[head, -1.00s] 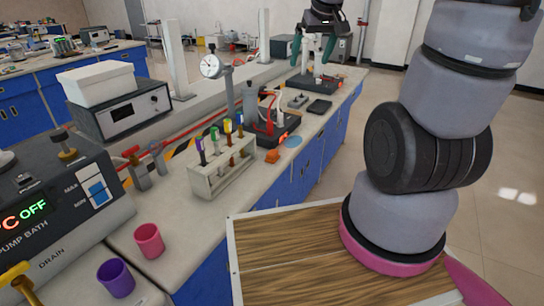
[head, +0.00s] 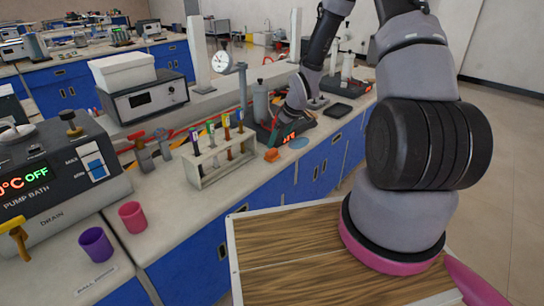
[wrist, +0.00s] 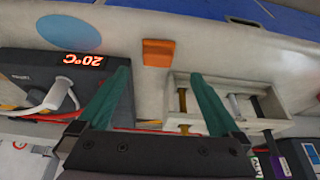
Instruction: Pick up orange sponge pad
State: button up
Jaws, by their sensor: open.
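The orange sponge pad (head: 272,155) lies on the pale bench top near its front edge, just right of the test tube rack (head: 205,181). In the wrist view the sponge pad (wrist: 158,53) is a small orange block, fully visible, ahead of the gap between my fingertips. My gripper (wrist: 160,75) has two green fingers spread wide, with nothing between them. It is apart from the pad. In the head view my arm reaches over the bench behind the pad, and the fingers are hard to make out there.
The rack also shows in the wrist view (wrist: 220,82), close by the right finger. A device with a red display (wrist: 60,75) is by the left finger. A blue disc (wrist: 70,32) lies beside the pad. Pink (head: 132,215) and purple (head: 96,245) cups stand nearer.

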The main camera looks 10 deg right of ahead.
aim_at(272, 151)
jog(key=x, duration=0.8)
jog(key=shift+w+a+f, duration=0.1)
jog(key=shift+w+f, duration=0.15)
jog(key=shift+w, duration=0.15)
jog(key=c, duration=1.2)
